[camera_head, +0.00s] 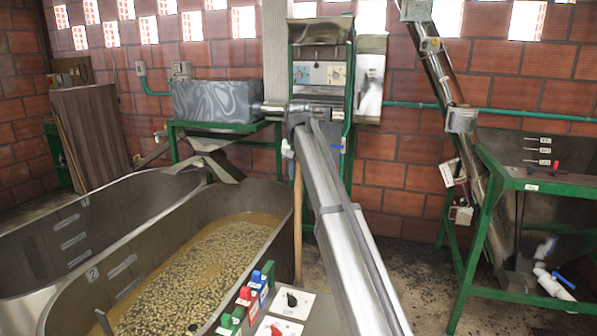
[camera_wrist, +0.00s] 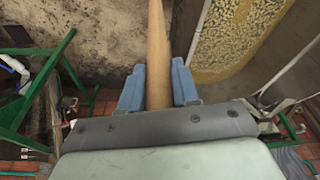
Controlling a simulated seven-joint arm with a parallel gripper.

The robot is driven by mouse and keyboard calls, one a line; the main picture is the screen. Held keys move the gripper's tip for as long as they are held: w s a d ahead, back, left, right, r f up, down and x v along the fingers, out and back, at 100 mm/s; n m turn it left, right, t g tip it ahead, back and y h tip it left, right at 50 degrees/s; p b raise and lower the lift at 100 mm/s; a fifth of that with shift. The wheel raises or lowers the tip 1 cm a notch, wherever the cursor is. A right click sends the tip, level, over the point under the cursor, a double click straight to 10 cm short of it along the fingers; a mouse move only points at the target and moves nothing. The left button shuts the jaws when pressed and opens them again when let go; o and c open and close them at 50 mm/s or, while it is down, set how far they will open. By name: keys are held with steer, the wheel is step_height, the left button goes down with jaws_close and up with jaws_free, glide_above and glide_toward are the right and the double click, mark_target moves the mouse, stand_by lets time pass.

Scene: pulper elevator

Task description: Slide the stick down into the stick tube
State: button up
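The wooden stick (camera_wrist: 157,45) runs between the blue fingers of my gripper (camera_wrist: 158,85) in the wrist view. The fingers sit close against both its sides and appear shut on it. In the head view the stick (camera_head: 298,225) stands nearly upright just beyond the right end of the bean-filled tank, its lower end near the floor. Its upper part is hidden there behind the large metal tubing, and I cannot make out my fingers clearly in that view. I cannot identify the stick tube for certain in either view.
The bean-filled tank (camera_head: 278,205) stands left of the stick. Large sloping metal tubing (camera_head: 338,210) crosses the middle. A green-framed table (camera_head: 545,185) stands right, with white pipework (camera_head: 550,285) below. Switches (camera_head: 262,280) are in the foreground. Floor is clear between tubing and table.

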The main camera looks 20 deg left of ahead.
steer(key=o, duration=0.5)
steer(key=shift+r, duration=0.15)
steer(key=a+v, duration=0.1)
steer(key=v, duration=1.2)
steer(key=shift+d+r, duration=0.35)
steer(key=shift+d, duration=0.15)
steer(key=shift+f, duration=0.1)
